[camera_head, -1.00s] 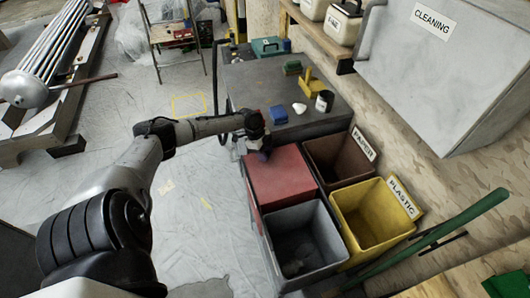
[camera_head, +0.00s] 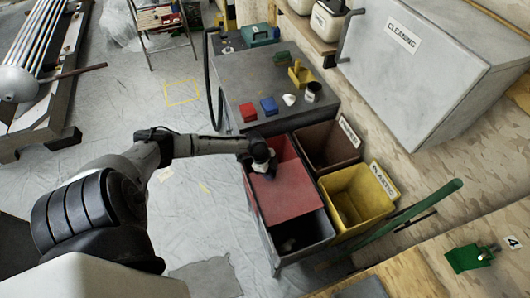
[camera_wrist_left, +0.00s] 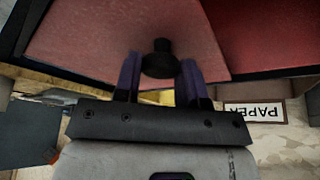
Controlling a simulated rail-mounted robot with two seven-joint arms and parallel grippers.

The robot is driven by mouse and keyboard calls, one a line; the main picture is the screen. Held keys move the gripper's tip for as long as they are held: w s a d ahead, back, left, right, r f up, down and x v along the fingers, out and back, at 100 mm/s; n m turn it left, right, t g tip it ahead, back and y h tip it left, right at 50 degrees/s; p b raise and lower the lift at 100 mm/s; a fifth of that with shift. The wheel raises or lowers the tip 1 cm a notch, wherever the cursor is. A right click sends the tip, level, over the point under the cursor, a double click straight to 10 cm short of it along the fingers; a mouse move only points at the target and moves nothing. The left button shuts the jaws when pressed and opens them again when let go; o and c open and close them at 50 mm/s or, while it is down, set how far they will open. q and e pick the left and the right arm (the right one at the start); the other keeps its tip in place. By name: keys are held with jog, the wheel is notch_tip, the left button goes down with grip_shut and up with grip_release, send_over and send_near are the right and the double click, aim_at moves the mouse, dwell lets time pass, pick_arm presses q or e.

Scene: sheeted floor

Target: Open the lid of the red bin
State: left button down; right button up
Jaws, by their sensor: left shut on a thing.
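The red bin (camera_head: 283,148) is at the back left of a block of bins in the head view. Its flat red lid (camera_head: 290,192) lies shifted toward the near grey bin, covering part of that bin's mouth and leaving a strip of the red bin's inside showing at the back. My left gripper (camera_head: 264,168) is at the lid's left part. In the left wrist view its two fingers (camera_wrist_left: 160,78) are shut on a black knob (camera_wrist_left: 160,52) that stands on the lid (camera_wrist_left: 90,35). My right gripper is not in view.
The grey bin (camera_head: 318,226), a brown paper bin (camera_head: 350,158) and a yellow plastic bin (camera_head: 370,211) adjoin it. A grey bench (camera_head: 240,82) with blocks stands behind. A green handle (camera_head: 430,208) slants beside the yellow bin.

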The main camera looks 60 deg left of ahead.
aim_at(278, 186)
pick_arm(q)
jog(key=shift+s+d+p, duration=0.15)
jog(key=shift+d+p, duration=0.15)
jog(key=shift+d, duration=0.65)
jog(key=shift+s+d+p, duration=0.1)
jog(key=shift+d+p, duration=0.2)
jog(key=shift+d, duration=0.6)
jog(key=c, duration=0.7)
grip_release()
jog(key=shift+a+r, duration=0.1)
jog(key=shift+p+v, duration=0.45)
jog(key=shift+v, duration=6.35)
